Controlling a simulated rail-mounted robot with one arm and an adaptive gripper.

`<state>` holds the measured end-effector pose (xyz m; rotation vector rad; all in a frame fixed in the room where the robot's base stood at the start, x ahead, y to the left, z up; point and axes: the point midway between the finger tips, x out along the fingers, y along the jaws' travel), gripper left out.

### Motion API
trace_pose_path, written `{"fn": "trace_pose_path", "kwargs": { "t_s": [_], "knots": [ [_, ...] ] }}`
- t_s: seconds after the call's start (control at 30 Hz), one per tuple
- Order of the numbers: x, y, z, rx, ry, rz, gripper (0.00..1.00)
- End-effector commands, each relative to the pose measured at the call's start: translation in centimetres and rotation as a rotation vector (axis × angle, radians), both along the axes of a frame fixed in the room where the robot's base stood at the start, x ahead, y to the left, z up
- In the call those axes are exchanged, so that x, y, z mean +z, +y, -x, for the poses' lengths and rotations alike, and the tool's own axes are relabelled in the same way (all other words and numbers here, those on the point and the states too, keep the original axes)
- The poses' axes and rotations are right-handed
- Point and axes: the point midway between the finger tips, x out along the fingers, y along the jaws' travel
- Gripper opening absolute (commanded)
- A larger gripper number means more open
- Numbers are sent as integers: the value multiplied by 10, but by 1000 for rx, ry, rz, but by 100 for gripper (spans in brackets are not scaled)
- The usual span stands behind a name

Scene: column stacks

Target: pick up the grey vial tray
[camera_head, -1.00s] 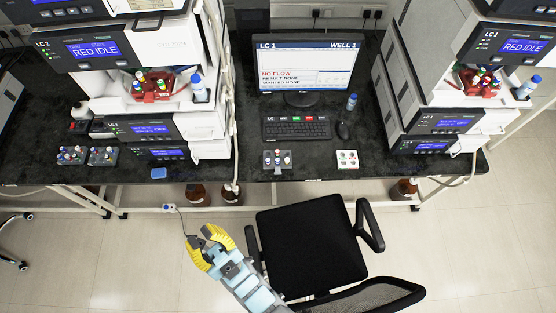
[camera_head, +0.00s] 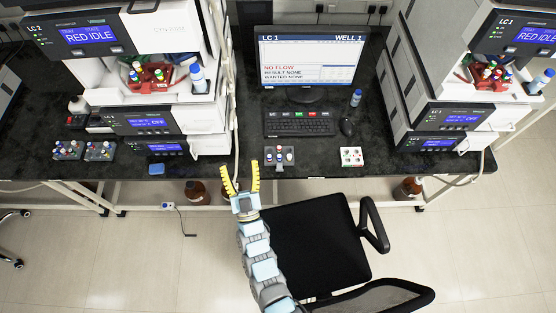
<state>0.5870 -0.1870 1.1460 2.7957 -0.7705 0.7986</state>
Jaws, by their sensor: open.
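A grey vial tray (camera_head: 279,164) with a few capped vials stands on the black bench, in front of the keyboard. Two more grey-looking racks, a left one (camera_head: 66,156) and a right one (camera_head: 99,157), hold several vials at the left of the bench. My gripper (camera_head: 240,166) is open and empty, its yellow fingers spread and pointing at the bench's front edge. It is left of the tray by the keyboard and apart from it. I cannot tell its height over the bench.
A white tray (camera_head: 351,163) stands right of the grey one. The keyboard (camera_head: 299,123), mouse (camera_head: 347,127) and monitor (camera_head: 308,60) are behind. Instrument stacks flank the bench on both sides. A black chair (camera_head: 315,245) stands in front. A blue item (camera_head: 156,169) lies at the front edge.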

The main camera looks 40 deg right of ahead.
Motion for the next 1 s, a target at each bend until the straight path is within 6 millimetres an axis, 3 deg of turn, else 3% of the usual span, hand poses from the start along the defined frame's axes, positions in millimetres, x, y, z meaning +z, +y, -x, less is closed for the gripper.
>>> {"fn": "trace_pose_path", "kwargs": {
  "t_s": [0.03,0.3,0.5,0.6,0.8,1.0],
  "knots": [
    [-29,-21,-7,-39,65,-28,67],
    [-163,-101,-22,-168,398,-206,67],
    [-259,-140,-17,-202,596,-366,67],
    [-296,-150,-15,-194,672,-436,67],
    [-339,-156,-11,-163,761,-526,67],
    [-347,-158,-13,-154,777,-543,67]
  ]
}}
